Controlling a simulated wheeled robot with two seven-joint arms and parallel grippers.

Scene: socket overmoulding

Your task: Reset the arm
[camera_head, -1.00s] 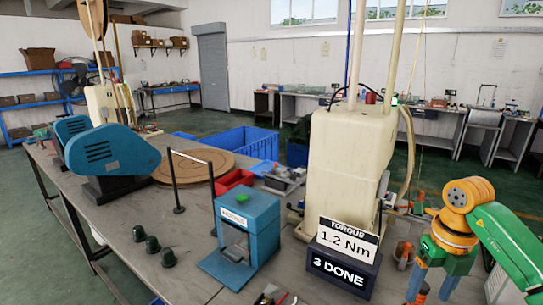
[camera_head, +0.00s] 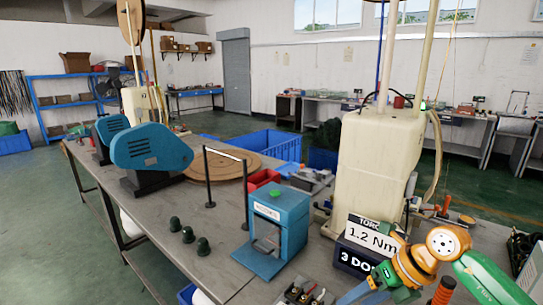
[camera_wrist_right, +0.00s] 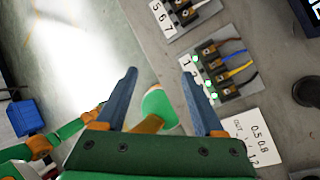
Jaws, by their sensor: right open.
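My right arm, green and orange, comes in at the lower right of the head view. Its gripper (camera_head: 372,290) is low at the bottom edge, in front of the torque display (camera_head: 372,238), and partly covers it. In the right wrist view the two blue-grey fingers of this gripper (camera_wrist_right: 159,73) are spread apart. A green rounded piece with an orange part (camera_wrist_right: 158,108) shows between and below them; I cannot tell what it is. Green and orange arm parts of mine also show at the lower left there. My left gripper is not seen.
A teal press-like box (camera_head: 280,232) stands left of the display, with dark green caps (camera_head: 188,235) on the table. A tall cream machine (camera_head: 375,165) stands behind. The wrist view shows connector blocks with coloured wires (camera_wrist_right: 222,70) and a number card (camera_wrist_right: 250,137).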

